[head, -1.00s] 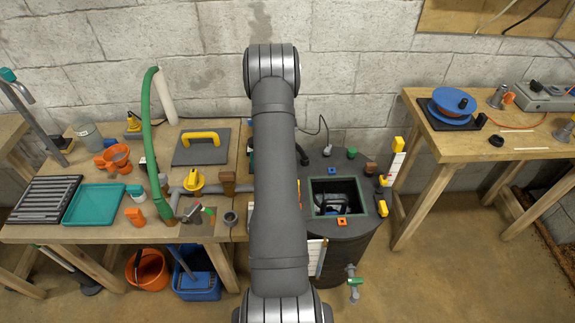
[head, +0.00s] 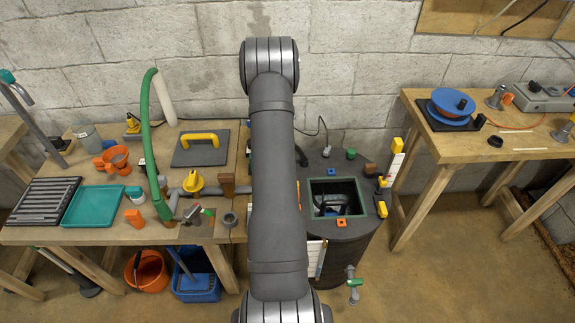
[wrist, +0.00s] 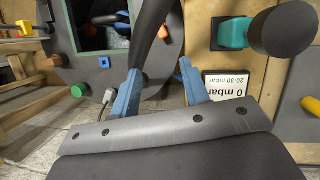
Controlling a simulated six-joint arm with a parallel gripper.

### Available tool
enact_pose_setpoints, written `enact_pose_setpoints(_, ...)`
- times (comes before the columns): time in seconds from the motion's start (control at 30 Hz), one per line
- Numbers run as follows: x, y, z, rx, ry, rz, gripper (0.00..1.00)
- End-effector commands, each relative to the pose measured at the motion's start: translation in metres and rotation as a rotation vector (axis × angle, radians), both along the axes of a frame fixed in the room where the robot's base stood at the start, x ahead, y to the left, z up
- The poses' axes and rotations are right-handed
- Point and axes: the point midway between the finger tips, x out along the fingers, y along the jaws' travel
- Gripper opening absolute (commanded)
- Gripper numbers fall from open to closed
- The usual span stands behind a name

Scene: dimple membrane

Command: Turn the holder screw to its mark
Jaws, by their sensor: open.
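My gripper (wrist: 158,68) shows in the wrist view as two blue fingers spread apart, with nothing held between them. A thick black hose or rod (wrist: 148,35) passes just beyond the fingertips; whether it touches them I cannot tell. Right of the fingers is a teal block (wrist: 233,33) with a large dark rounded piece (wrist: 283,32) beside it. Below them is a white label (wrist: 228,87) with "mbar" print. I cannot tell which part is the holder screw, and I see no clear mark. In the head view my arm hides the gripper.
The dark tank (head: 338,250) with a square opening stands right of my arm. It carries coloured blocks, including a blue square (wrist: 103,62) and a green knob (wrist: 78,91). The left bench holds a teal tray (head: 94,206) and a green hose (head: 147,140). The right bench holds a blue reel (head: 453,102).

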Motion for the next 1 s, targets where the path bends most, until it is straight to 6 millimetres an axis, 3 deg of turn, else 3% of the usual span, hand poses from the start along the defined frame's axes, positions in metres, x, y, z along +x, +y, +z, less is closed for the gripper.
enact_pose_setpoints(0.6, -0.029, -0.015, 0.006, -0.276, -0.264, -1.316, 0.42)
enact_pose_setpoints(1.0, -0.052, -0.024, 0.01, -0.393, -0.315, -2.215, 0.42)
